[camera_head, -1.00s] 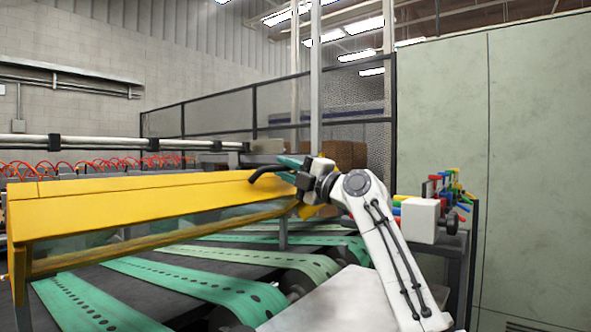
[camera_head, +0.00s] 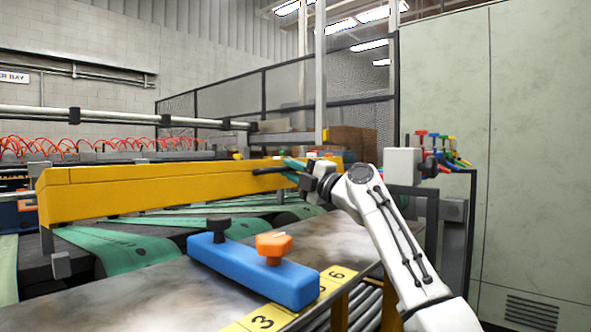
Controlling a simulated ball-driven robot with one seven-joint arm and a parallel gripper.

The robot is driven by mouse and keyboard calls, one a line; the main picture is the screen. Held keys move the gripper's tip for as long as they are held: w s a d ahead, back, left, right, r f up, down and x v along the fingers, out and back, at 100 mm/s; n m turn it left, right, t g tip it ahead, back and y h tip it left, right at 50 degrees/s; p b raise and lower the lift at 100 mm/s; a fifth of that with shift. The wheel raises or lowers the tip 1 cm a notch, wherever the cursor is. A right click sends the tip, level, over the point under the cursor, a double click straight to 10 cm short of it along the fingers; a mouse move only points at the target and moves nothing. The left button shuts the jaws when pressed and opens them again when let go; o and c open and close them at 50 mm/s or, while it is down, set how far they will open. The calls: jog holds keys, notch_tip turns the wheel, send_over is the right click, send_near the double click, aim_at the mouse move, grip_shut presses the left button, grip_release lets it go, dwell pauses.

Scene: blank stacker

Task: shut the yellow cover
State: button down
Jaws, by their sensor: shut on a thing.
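The yellow cover (camera_head: 150,196) is a long bar-like hood. It spans the machine from the left to the middle of the picture, above the green belts. My gripper (camera_head: 290,168) is at the right end of the cover. A dark handle (camera_head: 268,171) shows there between my gripper and the cover's top edge, and my gripper is shut on it. The fingertips are small and partly hidden by my own wrist.
Green perforated belts (camera_head: 108,247) run under the cover. In front lies a metal table (camera_head: 140,285) with a blue block (camera_head: 250,270) bearing a black knob and an orange knob (camera_head: 273,246). Coloured levers (camera_head: 440,148) stand to the right, before a green cabinet (camera_head: 440,60).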

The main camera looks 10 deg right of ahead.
jog(key=shift+w+a+f, duration=0.1)
jog(key=shift+a+f, duration=0.1)
jog(key=shift+f, duration=0.65)
jog(key=c, duration=1.3)
grip_release()
jog(key=shift+w+a+f, duration=0.15)
jog(key=shift+w+a, duration=0.05)
jog(key=shift+a, duration=0.05)
jog(key=shift+o, duration=0.4)
jog(key=shift+d+r, duration=0.1)
jog(key=shift+r, duration=0.15)
jog(key=shift+s+d, duration=0.1)
jog(key=shift+v, duration=5.4)
jog(key=shift+r, duration=0.1)
